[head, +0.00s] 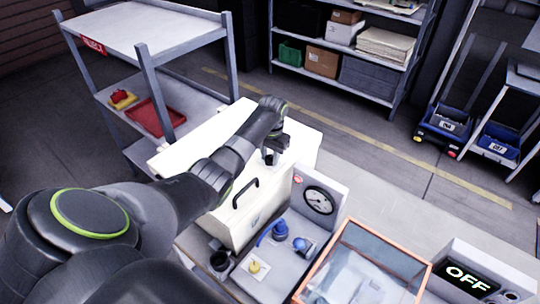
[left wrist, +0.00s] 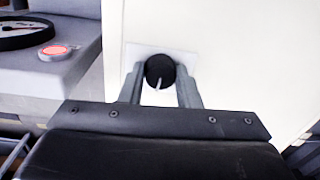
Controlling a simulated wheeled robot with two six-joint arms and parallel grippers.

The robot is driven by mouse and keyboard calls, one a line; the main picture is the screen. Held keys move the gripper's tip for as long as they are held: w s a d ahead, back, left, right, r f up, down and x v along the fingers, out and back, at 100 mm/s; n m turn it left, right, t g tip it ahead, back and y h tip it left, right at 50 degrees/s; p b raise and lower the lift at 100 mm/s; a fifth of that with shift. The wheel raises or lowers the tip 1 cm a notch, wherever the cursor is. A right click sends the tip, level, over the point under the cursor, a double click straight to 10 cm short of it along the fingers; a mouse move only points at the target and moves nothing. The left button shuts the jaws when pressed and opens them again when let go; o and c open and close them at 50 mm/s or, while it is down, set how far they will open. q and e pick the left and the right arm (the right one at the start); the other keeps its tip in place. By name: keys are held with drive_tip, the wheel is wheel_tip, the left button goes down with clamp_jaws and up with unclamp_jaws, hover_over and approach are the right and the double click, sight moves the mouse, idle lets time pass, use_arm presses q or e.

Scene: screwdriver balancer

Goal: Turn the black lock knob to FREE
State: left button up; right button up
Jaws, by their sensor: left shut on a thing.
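The black lock knob (left wrist: 159,70) shows in the left wrist view, round, with a white pointer line directed downward in that picture. It sits on a pale plate (left wrist: 190,60) on the cream-white housing (left wrist: 230,60). My left gripper (left wrist: 160,82) has one finger on each side of the knob and is shut on it. In the head view my left gripper (head: 271,155) is at the upper part of the white housing (head: 240,212); the knob is hard to tell apart there. Any FREE marking is too small or hidden. My right gripper is not in view.
A dial gauge (head: 320,200) and a red button (head: 298,179) are beside the housing. Blue parts (head: 272,232) and a yellow knob (head: 254,267) lie in front. An orange-framed clear box (head: 365,268) and an OFF display (head: 467,276) stand at right. Shelves stand behind.

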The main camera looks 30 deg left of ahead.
use_arm(q)
drive_tip(key=m, duration=0.4)
drive_tip(key=shift+m, duration=1.8)
drive_tip(key=o, duration=1)
drive_tip(key=shift+r, duration=0.1)
